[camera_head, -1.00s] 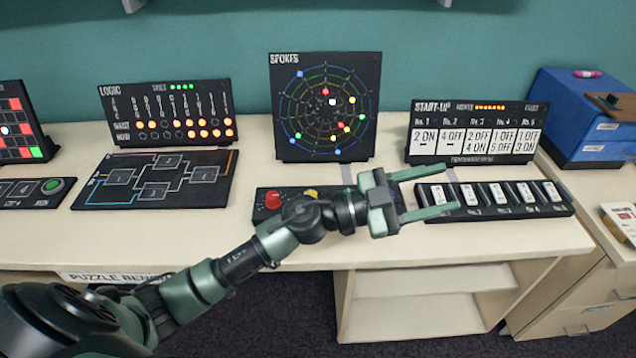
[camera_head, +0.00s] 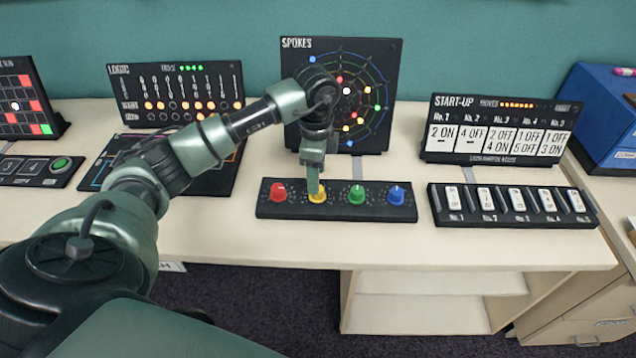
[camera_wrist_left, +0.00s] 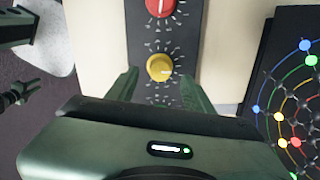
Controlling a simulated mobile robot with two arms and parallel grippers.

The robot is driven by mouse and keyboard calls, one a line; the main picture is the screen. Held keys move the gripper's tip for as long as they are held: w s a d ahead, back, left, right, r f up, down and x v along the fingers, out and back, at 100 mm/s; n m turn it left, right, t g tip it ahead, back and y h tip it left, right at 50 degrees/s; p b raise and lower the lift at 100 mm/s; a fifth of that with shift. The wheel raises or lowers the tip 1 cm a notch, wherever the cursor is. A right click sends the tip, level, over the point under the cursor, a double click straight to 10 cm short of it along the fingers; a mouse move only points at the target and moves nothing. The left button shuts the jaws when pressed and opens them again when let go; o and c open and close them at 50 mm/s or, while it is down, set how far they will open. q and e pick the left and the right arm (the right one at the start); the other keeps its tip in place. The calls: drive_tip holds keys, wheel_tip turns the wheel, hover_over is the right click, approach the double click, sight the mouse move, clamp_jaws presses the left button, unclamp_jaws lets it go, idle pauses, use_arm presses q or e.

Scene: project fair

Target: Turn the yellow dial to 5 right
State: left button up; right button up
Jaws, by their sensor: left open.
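The yellow dial (camera_head: 317,196) sits on a black dial box (camera_head: 383,211) between the red dial (camera_head: 278,191) and the green dial (camera_head: 356,195). My left gripper (camera_head: 315,188) points down over the yellow dial and partly hides it in the head view. In the left wrist view the yellow dial (camera_wrist_left: 160,68) shows between and just beyond the two open green fingers (camera_wrist_left: 160,88), with a light pointer mark on its face. I see no finger touching it. The Spokes board (camera_head: 372,115) stands behind, partly hidden by my arm.
A blue dial (camera_head: 397,195) is at the box's right end. The Start-up switch panel (camera_head: 515,207) is to the right, and the Logic panel (camera_head: 105,170) lies left, partly under my arm. The table's front strip (camera_head: 400,248) is clear.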

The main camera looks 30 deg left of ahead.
sight(321, 197)
use_arm(q)
wheel_tip(321, 197, down, 4)
drive_tip(key=shift+r, duration=0.1)
drive_tip(key=shift+f, duration=0.35)
clamp_jaws()
drive_tip(key=shift+w, duration=0.1)
drive_tip(key=shift+m, duration=0.3)
